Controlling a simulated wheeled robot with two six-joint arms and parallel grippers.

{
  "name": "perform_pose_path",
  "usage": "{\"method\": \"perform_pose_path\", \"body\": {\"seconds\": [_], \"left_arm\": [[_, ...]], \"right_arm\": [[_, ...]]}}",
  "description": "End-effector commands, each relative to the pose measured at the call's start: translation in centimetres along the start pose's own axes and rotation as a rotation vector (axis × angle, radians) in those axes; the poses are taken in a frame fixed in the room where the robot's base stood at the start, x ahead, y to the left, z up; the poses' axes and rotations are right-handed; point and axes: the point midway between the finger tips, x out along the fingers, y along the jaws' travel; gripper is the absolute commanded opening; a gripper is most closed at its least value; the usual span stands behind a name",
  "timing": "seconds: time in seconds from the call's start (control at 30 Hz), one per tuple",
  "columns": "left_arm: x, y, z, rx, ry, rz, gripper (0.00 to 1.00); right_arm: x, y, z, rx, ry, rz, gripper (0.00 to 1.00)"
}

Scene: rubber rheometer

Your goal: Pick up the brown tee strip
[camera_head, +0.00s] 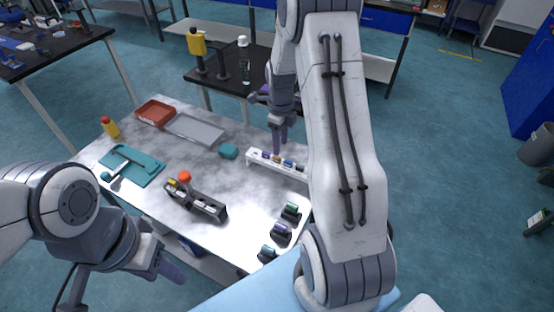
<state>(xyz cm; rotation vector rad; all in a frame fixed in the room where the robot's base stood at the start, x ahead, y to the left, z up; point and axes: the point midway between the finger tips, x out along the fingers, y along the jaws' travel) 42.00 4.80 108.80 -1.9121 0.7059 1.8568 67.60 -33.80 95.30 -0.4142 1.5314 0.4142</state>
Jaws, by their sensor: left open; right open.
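A white rack (252,165) stands on the right part of the marbled table and holds several small coloured pieces in a row. One brownish piece (276,158) in it looks like the brown tee strip, but it is too small to be sure of its shape. My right gripper (280,150) is open and points down just above and behind the rack, close to this piece. I cannot tell whether it touches anything. My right arm hides the rack's right end. My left gripper (173,271) is open and empty, low in front of the table's near left edge.
A black holder (208,205) stands mid-table near a red-orange object (184,176). Several dark stands with coloured tops, including a green-topped one (291,211), line the near right. A teal mat (146,174), grey tray (205,133), red tray (154,112) and teal block (228,151) lie further left.

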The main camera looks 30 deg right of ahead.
Motion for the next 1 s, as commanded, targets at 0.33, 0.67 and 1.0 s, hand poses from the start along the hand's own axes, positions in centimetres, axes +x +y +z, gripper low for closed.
{"method": "perform_pose_path", "body": {"seconds": [0.33,0.67,1.0], "left_arm": [[-1.5,0.1,-0.1,0.000,0.000,0.000,0.48],[-1.7,0.1,-0.1,0.000,0.000,0.000,0.48],[-1.7,0.1,-0.1,0.000,0.000,0.000,0.48]], "right_arm": [[3.5,0.4,0.5,-0.003,0.004,0.005,0.50],[6.0,0.2,0.6,-0.004,-0.002,-0.001,0.50],[6.0,0.3,0.6,-0.004,-0.002,0.000,0.00]]}}
